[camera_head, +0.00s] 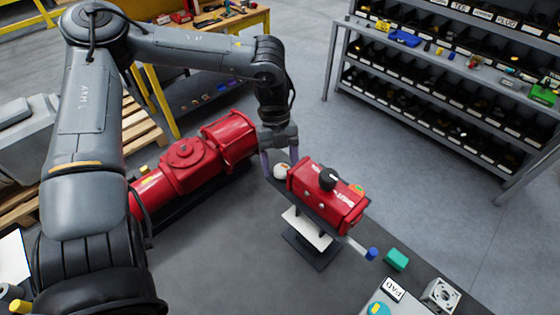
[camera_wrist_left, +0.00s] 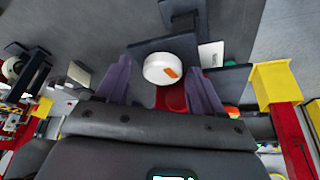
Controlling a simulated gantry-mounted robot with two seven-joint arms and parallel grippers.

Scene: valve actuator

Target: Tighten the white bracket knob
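The white bracket knob (camera_head: 281,171) is at the left end of the small red valve actuator (camera_head: 327,190), partly hidden by my gripper. In the left wrist view the round white knob (camera_wrist_left: 170,69) shows an orange mark and lies between and slightly beyond the purple fingers. My left gripper (camera_head: 280,160) points down above the knob. Its fingers are apart, on either side of the knob, with gaps visible in the wrist view (camera_wrist_left: 162,85). My right gripper is in neither view.
The actuator sits on a bracket stand (camera_head: 312,230) on the dark table. A larger red actuator (camera_head: 190,160) lies left of my gripper. A blue-tipped handle (camera_head: 371,254), a green block (camera_head: 396,259) and a grey metal part (camera_head: 441,295) are at the front right. Shelves (camera_head: 440,90) stand behind.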

